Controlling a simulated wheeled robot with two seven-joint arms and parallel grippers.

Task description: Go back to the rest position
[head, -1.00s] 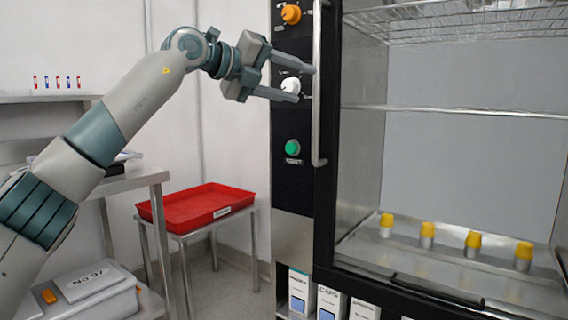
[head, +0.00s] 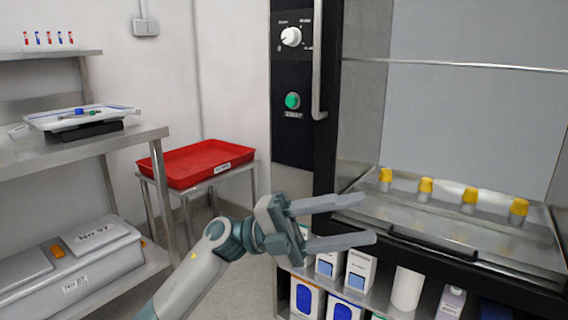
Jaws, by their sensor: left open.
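My left gripper (head: 352,222) is low in the middle of the head view, its two fingers apart and pointing right, with nothing between them. It shows in front of the washer's lower front edge, below the black control panel. The washer (head: 470,120) has its chamber open to view. Several yellow-capped bottles (head: 425,189) stand in a row on the chamber floor. The white dial (head: 291,37) and the green button (head: 292,100) are on the panel, above my left gripper and clear of it. My right gripper does not show.
A red tray (head: 190,163) sits on a small steel table at the back. A shelf unit on the left holds a white tray (head: 80,116) and a grey case (head: 75,262). Boxes (head: 360,270) stand under the washer. The floor between is clear.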

